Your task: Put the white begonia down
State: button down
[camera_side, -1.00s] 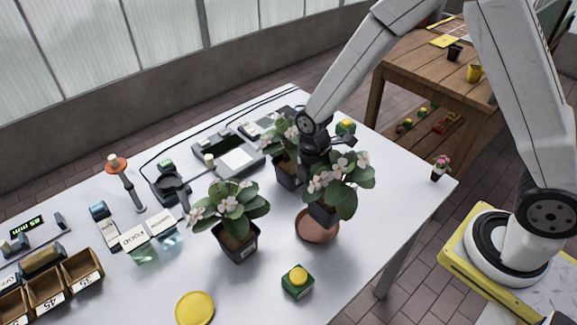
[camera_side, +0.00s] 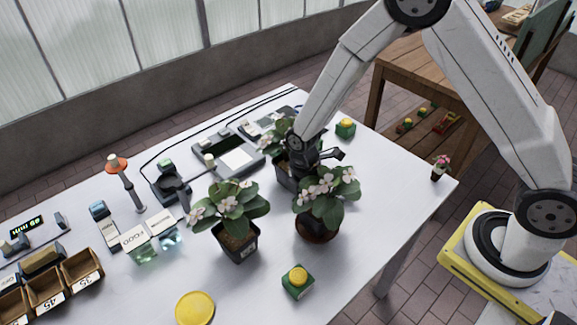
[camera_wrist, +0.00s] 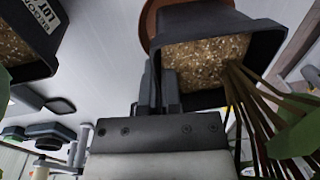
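The white begonia (camera_side: 325,203), green-leaved with pale blossoms, is in a dark square pot. It is over the round terracotta saucer, which is mostly hidden in the side view; its rim shows behind the pot in the wrist view (camera_wrist: 149,22). Whether the pot rests on the saucer I cannot tell. My gripper (camera_side: 304,172) is at the plant's upper left, partly hidden by leaves. In the wrist view my gripper (camera_wrist: 162,88) has its fingers close together on the wall of the soil-filled pot (camera_wrist: 262,42).
A similar begonia (camera_side: 233,218) stands close by on the left, another (camera_side: 281,145) just behind my gripper. A green box with a yellow button (camera_side: 298,282) and a yellow disc (camera_side: 195,308) are in front. The white table (camera_side: 380,205) is clear to the right.

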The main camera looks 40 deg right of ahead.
jog(key=shift+f, duration=0.5)
jog(key=c, duration=0.8)
grip_release()
jog(key=shift+w+r, duration=0.2)
jog(key=shift+r, duration=1.9)
jog(key=shift+w+r, duration=0.25)
jog(key=shift+r, duration=1.85)
jog(key=shift+w+r, duration=0.2)
jog(key=shift+r, duration=1.9)
